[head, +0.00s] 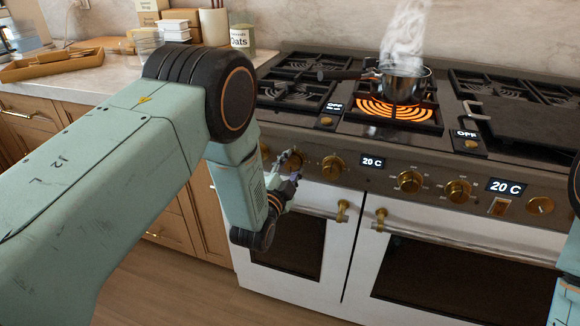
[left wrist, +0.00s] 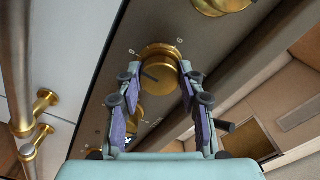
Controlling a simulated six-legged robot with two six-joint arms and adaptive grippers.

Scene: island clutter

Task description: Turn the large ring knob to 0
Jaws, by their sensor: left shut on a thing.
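A brass knob (left wrist: 158,74) with a dark pointer bar sits between the fingers of my left gripper (left wrist: 158,90) in the left wrist view. The gripper is shut on it, one finger pad on each side. Small white marks are printed on the panel around the knob. In the head view my left gripper (head: 291,168) is at the left part of the stove's front panel and hides much of the knob. The large ring (head: 398,110) glows orange under a steaming pot (head: 402,84). My right gripper is out of view; only part of the right arm shows.
Other brass knobs (head: 409,181) line the panel to the right, with displays (head: 372,162) reading 20 C. Oven door handles (head: 343,211) stick out below the panel. A counter (head: 90,84) with a wooden tray and containers lies at the left.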

